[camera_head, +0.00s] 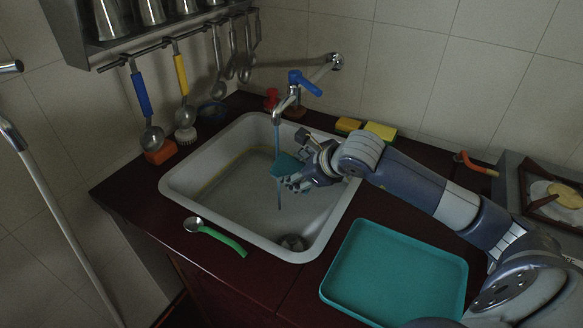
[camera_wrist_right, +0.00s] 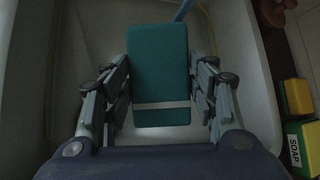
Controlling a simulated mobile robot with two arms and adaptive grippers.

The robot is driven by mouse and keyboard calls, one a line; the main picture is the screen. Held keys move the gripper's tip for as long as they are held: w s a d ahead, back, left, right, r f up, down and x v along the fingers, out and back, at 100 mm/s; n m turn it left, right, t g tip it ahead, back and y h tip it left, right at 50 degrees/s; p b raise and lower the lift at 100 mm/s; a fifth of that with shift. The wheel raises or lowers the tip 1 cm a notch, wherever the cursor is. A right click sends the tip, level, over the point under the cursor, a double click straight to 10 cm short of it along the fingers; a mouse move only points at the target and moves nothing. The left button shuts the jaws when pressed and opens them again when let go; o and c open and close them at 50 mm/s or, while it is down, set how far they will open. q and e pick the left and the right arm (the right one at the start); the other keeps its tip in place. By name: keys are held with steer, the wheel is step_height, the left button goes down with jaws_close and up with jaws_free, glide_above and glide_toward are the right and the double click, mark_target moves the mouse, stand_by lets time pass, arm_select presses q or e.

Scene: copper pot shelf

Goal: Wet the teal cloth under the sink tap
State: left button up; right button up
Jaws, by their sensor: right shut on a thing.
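The teal cloth (camera_head: 284,166) is a small block held over the sink basin (camera_head: 177,184). In the right wrist view the cloth (camera_wrist_right: 158,65) has a pale stripe and sits between the two fingers. My right gripper (camera_head: 297,172) is shut on it. The sink tap (camera_head: 291,103) is on the wall above, with a blue lever. A thin blue stream of water (camera_head: 278,138) falls from its spout onto the cloth, and a streak shows below the cloth too. My left gripper is not in view.
A teal tray (camera_head: 395,275) lies on the counter at the front right. A green-handled spoon (camera_head: 222,238) lies at the sink's front edge. Yellow sponges (camera_head: 380,131) sit behind my right arm. Ladles hang from a rack at the back left.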

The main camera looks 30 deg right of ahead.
steer(key=s+b, duration=0.1)
steer(key=s, duration=0.1)
steer(key=s+a+b, duration=0.1)
steer(key=s, duration=0.2)
steer(key=shift+s+a, duration=0.15)
stand_by(1.3)
steer(key=s+a+r, duration=0.1)
steer(key=s+r, duration=0.3)
steer(key=shift+s+a, duration=0.15)
steer(key=shift+s, duration=0.25)
stand_by(0.4)
